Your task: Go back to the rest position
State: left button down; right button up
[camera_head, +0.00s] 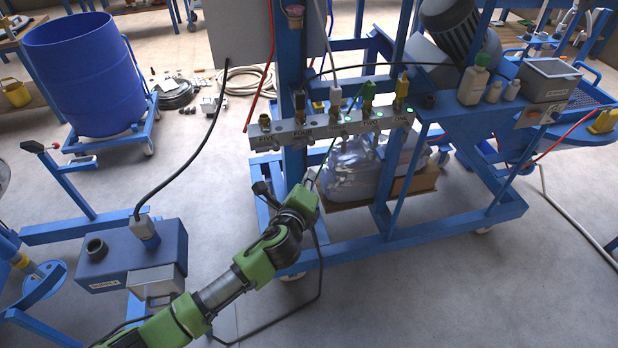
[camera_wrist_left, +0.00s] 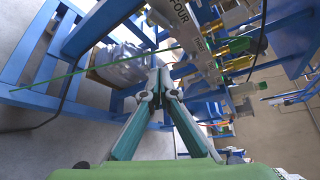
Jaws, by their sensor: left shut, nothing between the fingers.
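My left arm comes in from the lower left in the head view, and its gripper (camera_head: 311,178) is in front of the blue frame of the mixer stand, below the valve manifold (camera_head: 330,128). In the left wrist view the two fingers of the left gripper (camera_wrist_left: 159,78) meet at their tips, with nothing between them. The manifold, with its numbered ports and coloured fittings, also shows in that view (camera_wrist_left: 205,42), close beside the fingertips. Whether the fingers touch the frame cannot be told. My right gripper is in neither view.
Clear plastic containers (camera_head: 350,170) sit on the stand's lower shelf. A blue-grey box (camera_head: 112,262) with a black cable stands at left. A blue drum (camera_head: 84,75) is at the back left. Bottles (camera_head: 473,82) stand on the right ledge. Grey floor (camera_head: 450,290) is open in front.

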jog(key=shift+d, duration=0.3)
